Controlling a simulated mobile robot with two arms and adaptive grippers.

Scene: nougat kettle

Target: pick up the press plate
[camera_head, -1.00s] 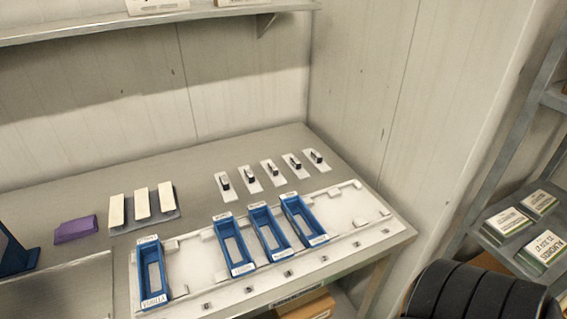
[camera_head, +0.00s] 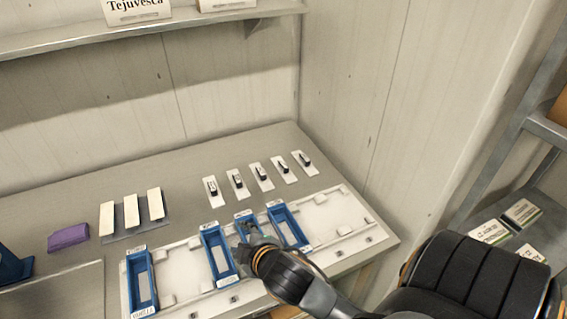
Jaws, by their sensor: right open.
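Several white plates with dark upright handles stand in a row at the back of the table; they look like press plates, and the middle press plate (camera_head: 262,178) is one of them. Several blue frames sit on a white tray (camera_head: 340,208) in front of them. My left gripper is out of view.
Three white slabs (camera_head: 132,211) stand on a grey base, with a purple block (camera_head: 68,237) to their left. A wall shelf (camera_head: 150,33) hangs above. A rack with labelled boxes (camera_head: 521,212) stands at the right.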

